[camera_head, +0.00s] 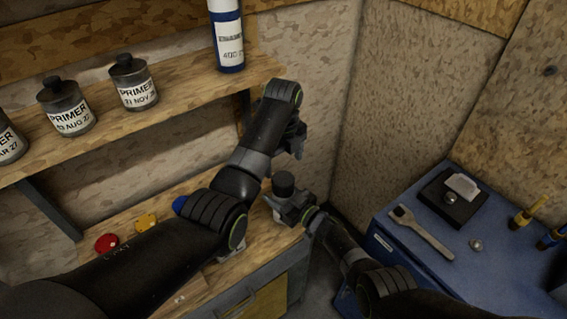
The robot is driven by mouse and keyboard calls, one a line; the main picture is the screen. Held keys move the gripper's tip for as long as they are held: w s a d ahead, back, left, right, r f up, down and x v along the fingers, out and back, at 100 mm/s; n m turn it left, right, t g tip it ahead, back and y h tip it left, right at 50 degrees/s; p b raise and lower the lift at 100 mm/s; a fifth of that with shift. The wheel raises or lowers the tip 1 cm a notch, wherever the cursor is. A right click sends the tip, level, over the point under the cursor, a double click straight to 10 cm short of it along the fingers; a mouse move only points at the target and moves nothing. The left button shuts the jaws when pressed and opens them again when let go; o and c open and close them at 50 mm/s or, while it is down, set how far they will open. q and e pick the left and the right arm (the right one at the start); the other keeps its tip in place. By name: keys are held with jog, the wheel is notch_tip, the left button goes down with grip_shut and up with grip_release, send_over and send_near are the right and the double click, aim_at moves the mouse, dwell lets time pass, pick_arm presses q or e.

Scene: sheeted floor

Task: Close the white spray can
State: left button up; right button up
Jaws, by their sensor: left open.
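My right gripper (292,208) is lower, near the workbench corner. A dark round cylinder (284,184) shows right at it; I cannot tell whether the gripper holds it.
Several dark primer jars (134,84) stand along the shelf (175,101). Red (107,242), yellow (146,222) and blue (180,204) round pieces lie on the workbench below. A blue cabinet (408,251) with a wrench (421,232) stands at right.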

jog(key=o, duration=1.4)
jog(key=shift+o, duration=0.2)
pick_arm(q)
jog(key=shift+r, duration=0.25)
notch_tip(320, 180, up, 2)
jog(key=p, duration=0.3)
jog(key=shift+r, duration=0.2)
pick_arm(e)
jog(key=v, duration=1.7)
jog(key=shift+d, duration=0.15)
jog(key=shift+s, duration=0.1)
